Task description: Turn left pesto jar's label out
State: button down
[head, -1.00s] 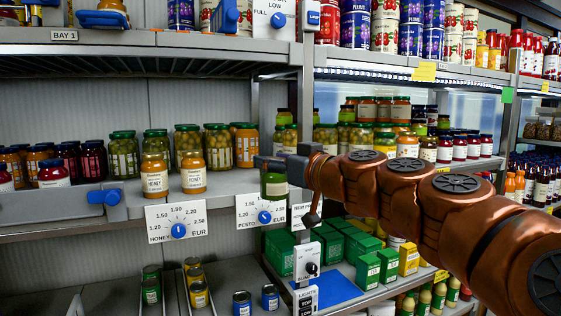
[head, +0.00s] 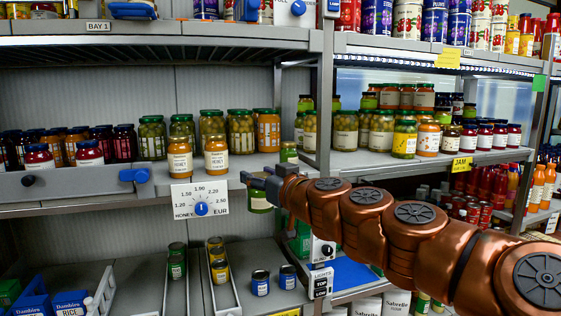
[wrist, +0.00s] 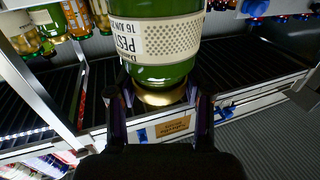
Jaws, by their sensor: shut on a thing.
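My gripper (head: 257,184) is shut on a green pesto jar (head: 259,202) in front of the shelf edge in the head view.
Two honey jars (head: 216,158) stand left of my gripper at the shelf front, above the honey price dial (head: 201,208). The post (head: 324,110) is close on the right. Several pickle jars stand behind. The shelf's front left is partly clear.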

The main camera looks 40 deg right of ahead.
jog(key=w+a+f, duration=0.9)
jog(key=w+f, duration=0.3)
jog(key=w+a+f, duration=1)
jog(key=w+f, duration=0.1)
jog(key=w, duration=0.1)
jog(key=shift+w+f+y, duration=0.3)
jog(key=shift+f, duration=0.1)
